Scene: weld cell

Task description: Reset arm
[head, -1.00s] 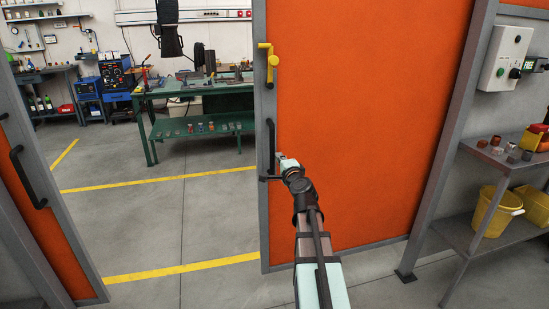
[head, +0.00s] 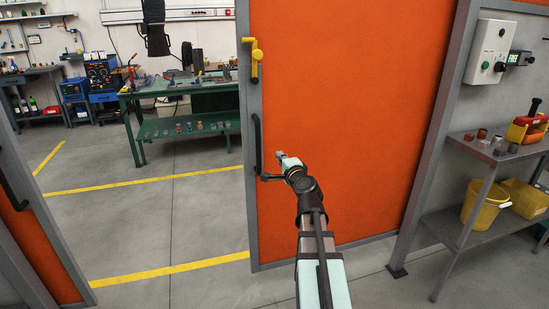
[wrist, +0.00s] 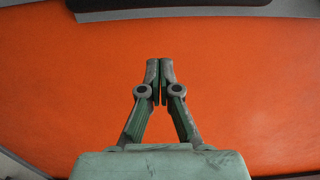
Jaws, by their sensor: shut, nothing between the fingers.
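My gripper (head: 279,155) is at the end of my outstretched arm, in front of the orange door panel near its left edge. In the wrist view my gripper (wrist: 160,62) is shut and empty, with its fingertips together against the orange of the panel (wrist: 245,85). In the head view the orange door (head: 340,110) has a grey frame, a black bar handle (head: 257,140) and a yellow latch lever (head: 254,62). The gripper is just right of the black handle. Whether it touches the panel I cannot tell.
A second orange door (head: 55,262) stands at the left, leaving an open gap. Beyond are a green workbench (head: 185,90) and yellow floor lines (head: 170,272). At right are a metal shelf (head: 490,155), yellow buckets (head: 480,208) and a control box (head: 490,52).

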